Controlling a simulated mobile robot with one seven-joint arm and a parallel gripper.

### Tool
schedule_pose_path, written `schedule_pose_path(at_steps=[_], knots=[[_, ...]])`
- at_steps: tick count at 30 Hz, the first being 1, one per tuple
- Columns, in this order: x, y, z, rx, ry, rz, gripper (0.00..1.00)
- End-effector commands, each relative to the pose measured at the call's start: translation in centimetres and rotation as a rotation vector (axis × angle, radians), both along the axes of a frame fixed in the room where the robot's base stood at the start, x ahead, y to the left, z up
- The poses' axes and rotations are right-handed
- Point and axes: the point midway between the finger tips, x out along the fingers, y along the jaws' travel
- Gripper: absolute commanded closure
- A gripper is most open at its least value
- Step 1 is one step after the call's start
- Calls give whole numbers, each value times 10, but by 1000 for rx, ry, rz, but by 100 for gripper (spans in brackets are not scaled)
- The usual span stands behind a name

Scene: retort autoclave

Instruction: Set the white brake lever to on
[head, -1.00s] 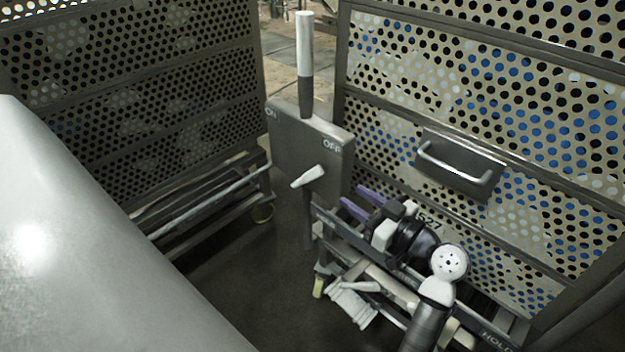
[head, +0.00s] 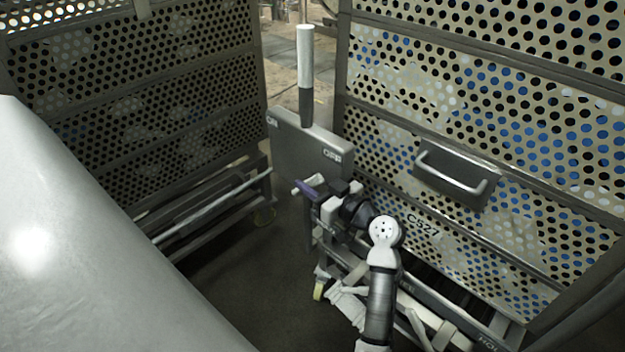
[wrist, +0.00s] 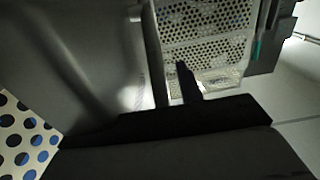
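A grey box (head: 290,145) is marked ON at its left and OFF at its right. No lever can be made out there.
A white-topped upright bar (head: 305,65) rises above the box. A perforated cart with a handle (head: 455,180) stands at the right, and another perforated cart (head: 140,110) at the left. A smooth grey surface (head: 70,240) fills the left front. Dark floor (head: 245,275) lies clear between.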

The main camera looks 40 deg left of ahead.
Motion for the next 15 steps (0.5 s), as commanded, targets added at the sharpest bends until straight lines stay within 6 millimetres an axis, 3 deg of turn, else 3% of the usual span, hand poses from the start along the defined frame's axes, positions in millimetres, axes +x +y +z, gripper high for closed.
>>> schedule_pose_path(at_steps=[8, 15], knots=[[0, 2, 0, 0, 0, -1, 64], [0, 2, 0, 0, 0, -1, 92]])
